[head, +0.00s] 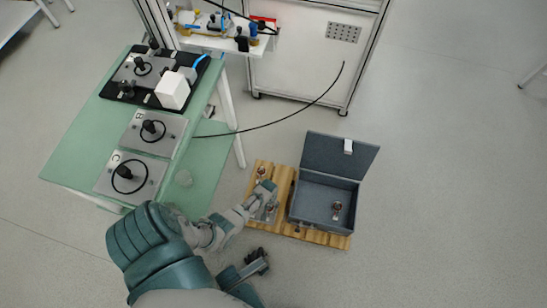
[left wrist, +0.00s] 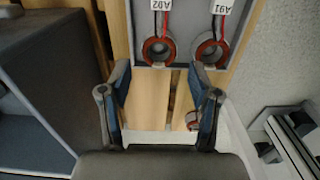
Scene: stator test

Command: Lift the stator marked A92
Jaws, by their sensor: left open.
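The stator marked A92 (left wrist: 158,49) lies on a grey tray at the top of the left wrist view, a copper-coloured ring with red and black wires to its white tag. A similar stator marked A91 (left wrist: 210,50) lies to its right. My left gripper (left wrist: 160,85) is open and empty, its fingers apart over the wooden slats just short of the stators. In the head view my left gripper (head: 265,193) is over the pallet, largely covering the tray. My right gripper (head: 261,262) is at the bottom; its jaw state is unclear.
An open grey box (head: 318,205) with one stator (head: 337,209) inside stands right of the tray on the wooden pallet (head: 325,237). Another stator (head: 261,172) sits at the pallet's far left. A green table (head: 75,160) with plates stands left. The floor at right is clear.

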